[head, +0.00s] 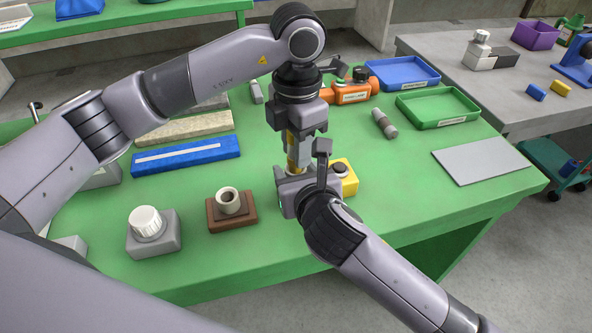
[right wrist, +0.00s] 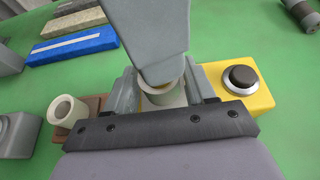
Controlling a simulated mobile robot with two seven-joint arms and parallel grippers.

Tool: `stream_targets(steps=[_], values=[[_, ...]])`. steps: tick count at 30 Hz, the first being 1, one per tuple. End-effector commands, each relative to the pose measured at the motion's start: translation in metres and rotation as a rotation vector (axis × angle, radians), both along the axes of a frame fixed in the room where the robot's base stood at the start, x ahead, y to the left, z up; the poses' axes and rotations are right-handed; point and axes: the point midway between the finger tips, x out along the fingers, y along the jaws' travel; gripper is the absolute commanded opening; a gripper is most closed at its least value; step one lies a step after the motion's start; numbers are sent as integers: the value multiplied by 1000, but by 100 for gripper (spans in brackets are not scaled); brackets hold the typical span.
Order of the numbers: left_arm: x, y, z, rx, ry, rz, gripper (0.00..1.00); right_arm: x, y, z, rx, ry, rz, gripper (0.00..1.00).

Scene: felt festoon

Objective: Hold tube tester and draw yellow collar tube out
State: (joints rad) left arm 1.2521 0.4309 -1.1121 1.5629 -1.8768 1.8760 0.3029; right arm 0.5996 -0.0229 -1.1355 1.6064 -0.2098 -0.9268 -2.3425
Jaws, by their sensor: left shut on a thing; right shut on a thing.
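The tube tester (head: 347,178) is a yellow block with a black button; it also shows in the right wrist view (right wrist: 253,90). My right gripper (head: 302,188) is shut on the tester's body, a finger on each side of its pale socket (right wrist: 165,97). The yellow collar tube (head: 292,148) stands roughly upright above the tester. My left gripper (head: 297,122) is shut on the tube from above and hides part of it. In the right wrist view a large grey finger covers most of the tube. I cannot tell whether the tube's lower end is still inside the socket.
A brown block with a pale cup (head: 230,206) and a grey block with a white knob (head: 150,228) stand left of the tester. A blue block (head: 187,155) lies farther back. An orange device (head: 350,92), a grey cylinder (head: 384,123) and a green tray (head: 437,107) stand behind right.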

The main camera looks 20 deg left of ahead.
Motion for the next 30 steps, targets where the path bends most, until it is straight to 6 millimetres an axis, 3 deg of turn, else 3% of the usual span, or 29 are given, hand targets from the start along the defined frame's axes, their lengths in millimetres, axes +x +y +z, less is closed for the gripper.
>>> stream_targets(steps=[30], values=[[0,0,40,0,0,0,0,0,0,0,1,1,1,18]])
